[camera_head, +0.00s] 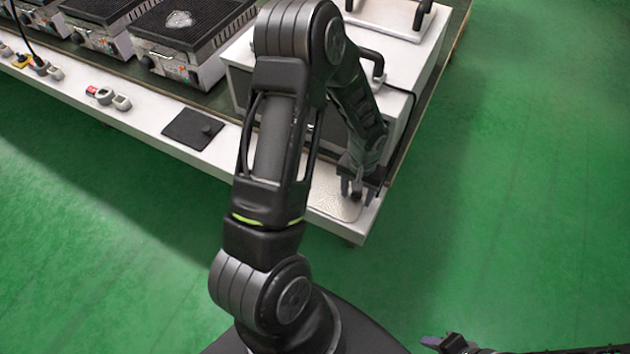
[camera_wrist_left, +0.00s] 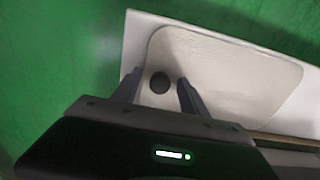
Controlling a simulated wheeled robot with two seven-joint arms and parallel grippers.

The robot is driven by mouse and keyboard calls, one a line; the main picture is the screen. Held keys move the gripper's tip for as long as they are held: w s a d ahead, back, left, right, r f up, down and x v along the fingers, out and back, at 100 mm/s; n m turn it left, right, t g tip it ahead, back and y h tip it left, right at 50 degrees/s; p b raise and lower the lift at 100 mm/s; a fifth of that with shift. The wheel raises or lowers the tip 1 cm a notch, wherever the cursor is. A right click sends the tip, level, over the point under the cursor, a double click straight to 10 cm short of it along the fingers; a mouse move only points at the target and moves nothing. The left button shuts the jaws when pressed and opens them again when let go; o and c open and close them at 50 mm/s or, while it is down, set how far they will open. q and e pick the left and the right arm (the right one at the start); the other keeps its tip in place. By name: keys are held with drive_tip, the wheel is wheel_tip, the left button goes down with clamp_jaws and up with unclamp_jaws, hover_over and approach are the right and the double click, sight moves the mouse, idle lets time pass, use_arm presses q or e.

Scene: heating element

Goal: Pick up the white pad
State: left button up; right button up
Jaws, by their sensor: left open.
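The white pad (camera_head: 328,202) lies flat at the near right corner of the white table, partly hidden behind my left arm. In the left wrist view the pad (camera_wrist_left: 232,72) is a pale rounded plate with a dark round knob (camera_wrist_left: 159,83) near one end. My left gripper (camera_head: 357,192) points down over the pad's right end, its jaws open. In the left wrist view the knob shows between the two fingers (camera_wrist_left: 159,92); I cannot tell whether they touch it. Part of my right gripper (camera_head: 455,343) shows at the bottom edge, cut off.
A black pad (camera_head: 190,130) with a knob lies on the table to the left. A white machine (camera_head: 398,100) with dark handles stands behind the white pad. Several grill units (camera_head: 190,45) and small plugs (camera_head: 105,97) are further left. The green floor (camera_head: 510,180) is clear.

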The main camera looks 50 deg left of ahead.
use_arm(q)
drive_tip(key=shift+f, duration=0.15)
drive_tip(key=shift+c, duration=0.3)
clamp_jaws()
idle(0.6)
